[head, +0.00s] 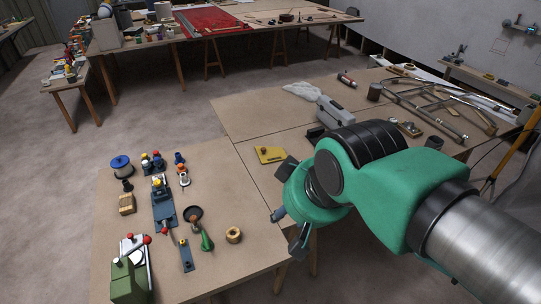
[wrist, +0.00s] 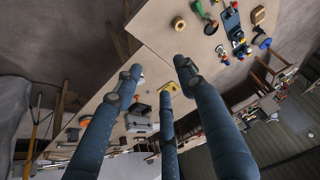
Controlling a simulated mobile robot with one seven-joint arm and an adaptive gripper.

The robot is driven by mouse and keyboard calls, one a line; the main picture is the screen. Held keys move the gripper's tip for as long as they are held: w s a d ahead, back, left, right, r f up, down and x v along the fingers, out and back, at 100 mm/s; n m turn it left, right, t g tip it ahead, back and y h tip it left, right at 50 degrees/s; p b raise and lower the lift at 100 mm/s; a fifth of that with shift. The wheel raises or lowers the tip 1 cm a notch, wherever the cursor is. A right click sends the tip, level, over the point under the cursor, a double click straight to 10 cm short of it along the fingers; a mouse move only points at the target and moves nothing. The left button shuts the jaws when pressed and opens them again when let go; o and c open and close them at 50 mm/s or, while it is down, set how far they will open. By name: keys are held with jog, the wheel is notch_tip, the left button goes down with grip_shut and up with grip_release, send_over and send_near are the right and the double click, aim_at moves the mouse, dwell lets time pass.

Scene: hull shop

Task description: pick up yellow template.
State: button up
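The yellow template (head: 270,154) is a small flat yellow plate. It lies on the wooden table in the middle, near that table's left edge, with a small dark spot on it. In the wrist view the yellow template (wrist: 170,86) shows small and far off, partly hidden behind a finger. My gripper (head: 284,208) is nearer the camera than the template and apart from it. Its blue-grey fingers (wrist: 160,78) are spread open with nothing between them.
The left table holds a green machine (head: 130,275), a green-handled tool (head: 206,240), a tape roll (head: 234,235) and a cable spool (head: 121,166). Metal frames (head: 430,105) lie at right.

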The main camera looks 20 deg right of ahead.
jog(key=shift+o, duration=0.4)
jog(key=w+d+r+p, duration=0.1)
jog(key=w+d+p, duration=0.15)
jog(key=w, duration=1.45)
jog(key=w+d+r+p, duration=0.15)
jog(key=w+d, duration=0.25)
jog(key=w, duration=1.3)
jog(key=w+d+f+p, duration=0.1)
jog(key=w+d+f, duration=0.4)
jog(key=w+f, duration=0.3)
jog(key=w+d+f+m+p, duration=0.1)
jog(key=w+d+f, duration=0.3)
jog(key=w+f, duration=0.5)
jog(key=w+d+f+g+p, duration=0.1)
jog(key=w+d+f+p, duration=0.1)
jog(key=w+d+f, duration=0.3)
jog(key=w+f, duration=0.4)
jog(key=f, duration=0.1)
jog(key=shift+w+d+h, duration=0.25)
jog(key=shift+d+h, duration=0.05)
jog(key=shift+f, duration=0.2)
jog(key=shift+b+x, duration=0.4)
jog(key=shift+x, duration=3.75)
